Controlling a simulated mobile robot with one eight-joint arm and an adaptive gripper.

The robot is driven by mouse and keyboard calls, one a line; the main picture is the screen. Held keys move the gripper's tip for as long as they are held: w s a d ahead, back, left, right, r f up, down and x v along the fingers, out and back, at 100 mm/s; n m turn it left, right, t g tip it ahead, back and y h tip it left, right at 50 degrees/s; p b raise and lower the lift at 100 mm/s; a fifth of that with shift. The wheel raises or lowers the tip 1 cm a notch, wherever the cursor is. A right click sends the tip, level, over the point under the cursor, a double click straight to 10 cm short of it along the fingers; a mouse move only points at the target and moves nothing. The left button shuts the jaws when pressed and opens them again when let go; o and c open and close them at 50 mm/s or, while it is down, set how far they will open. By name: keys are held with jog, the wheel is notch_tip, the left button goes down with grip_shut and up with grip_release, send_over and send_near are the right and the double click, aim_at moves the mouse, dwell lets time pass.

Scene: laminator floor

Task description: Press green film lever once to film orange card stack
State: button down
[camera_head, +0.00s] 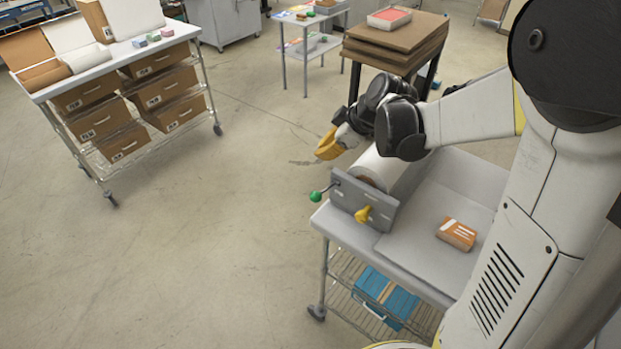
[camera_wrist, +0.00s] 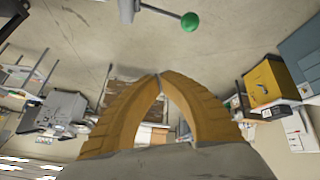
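The green film lever (camera_head: 316,196) is a green ball on a thin rod. It sticks out left from the grey plate (camera_head: 350,197) of the laminator on the grey cart. The ball also shows at the top of the wrist view (camera_wrist: 190,21). The orange card stack (camera_head: 457,234) lies on the cart's flat bed, right of the plate. My gripper (camera_head: 320,156) has yellow fingers and is above and behind the green ball in the head view, apart from it. In the wrist view its fingertips (camera_wrist: 158,77) meet, with nothing visible between them.
A yellow knob (camera_head: 363,214) sits on the plate's front, right of the green lever. A white film roll (camera_head: 385,168) lies behind the plate. Blue boxes (camera_head: 387,297) are on the shelf below. A cart with cardboard drawers (camera_head: 127,67) stands left; open floor lies between.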

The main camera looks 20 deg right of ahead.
jog(key=shift+s, duration=0.1)
jog(key=b, duration=0.6)
send_over(326, 189)
jog(key=a, duration=0.3)
notch_tip(326, 189, down, 8)
jog(key=shift+s+d+f, duration=0.1)
jog(key=shift+s+f, duration=0.15)
jog(key=shift+s, duration=0.1)
jog(key=shift+f+b, duration=0.1)
jog(key=shift+b, duration=0.2)
dwell(0.5)
jog(key=shift+f+b, duration=0.3)
jog(key=shift+b, duration=0.05)
jog(key=shift+s+a+f+b, duration=0.15)
jog(key=shift+a+f+b, duration=0.05)
jog(key=shift+f+b, duration=0.35)
jog(key=shift+s+a+f+b, duration=0.1)
jog(key=shift+a+f+b, duration=0.05)
jog(key=shift+f+b, duration=0.35)
dwell(1.2)
jog(key=shift+r, duration=0.1)
dwell(0.4)
jog(key=shift+w+d+r+p, duration=0.2)
jog(key=shift+r+p, duration=0.3)
jog(key=shift+r, duration=0.2)
jog(key=shift+w+d+r+p, duration=0.1)
jog(key=shift+d+r+p, duration=0.05)
jog(key=shift+r+p, duration=0.45)
